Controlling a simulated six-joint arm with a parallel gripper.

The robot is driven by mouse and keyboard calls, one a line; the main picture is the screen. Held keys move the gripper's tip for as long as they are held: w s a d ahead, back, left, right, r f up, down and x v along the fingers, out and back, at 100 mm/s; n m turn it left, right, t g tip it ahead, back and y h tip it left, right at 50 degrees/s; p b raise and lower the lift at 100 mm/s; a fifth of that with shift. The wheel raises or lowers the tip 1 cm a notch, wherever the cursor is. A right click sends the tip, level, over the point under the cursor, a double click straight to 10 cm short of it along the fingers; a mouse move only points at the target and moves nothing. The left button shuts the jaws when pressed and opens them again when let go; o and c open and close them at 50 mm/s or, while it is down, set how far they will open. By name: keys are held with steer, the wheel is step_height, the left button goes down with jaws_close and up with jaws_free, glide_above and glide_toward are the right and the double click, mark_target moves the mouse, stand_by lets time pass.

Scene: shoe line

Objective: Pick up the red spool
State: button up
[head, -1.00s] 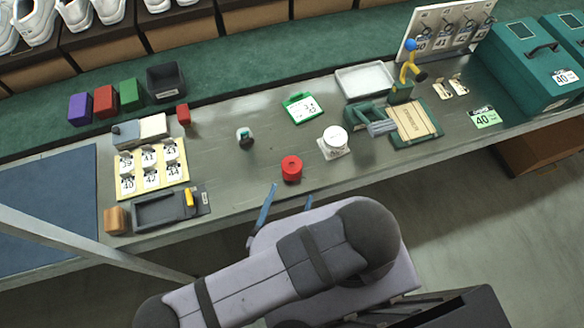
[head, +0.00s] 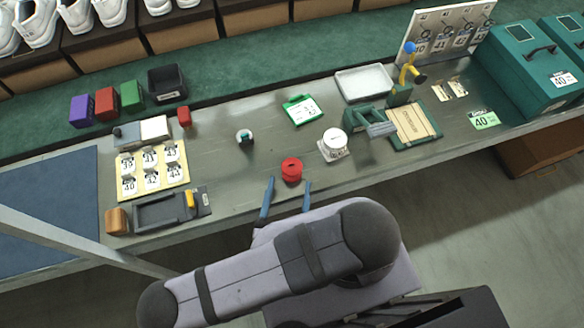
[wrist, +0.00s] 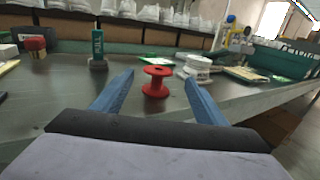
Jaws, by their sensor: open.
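The red spool (head: 291,170) stands upright on the grey metal bench, near its front edge in the head view. My gripper (head: 288,182) has two blue fingers spread wide. It is open and empty, just short of the spool on the near side. In the wrist view my gripper (wrist: 158,76) points level along the bench toward the spool. No contact between fingers and spool is visible.
A white spool (head: 334,145) stands right of the red one, close by. A green-framed card (head: 302,110) lies farther back. A yellow numbered board (head: 151,170) lies left. The bench around the red spool is clear.

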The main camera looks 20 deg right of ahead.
mark_target(291, 173)
steer(key=shift+r+p+x, duration=0.2)
steer(key=shift+p+x, duration=0.65)
steer(key=shift+x, duration=0.55)
steer(key=shift+p+x, duration=0.3)
steer(key=shift+x, duration=0.8)
steer(key=shift+w+a+f, duration=0.1)
steer(key=shift+a+f, duration=0.05)
steer(key=c, duration=1.1)
step_height(291, 173, up, 10)
steer(key=p, duration=0.8)
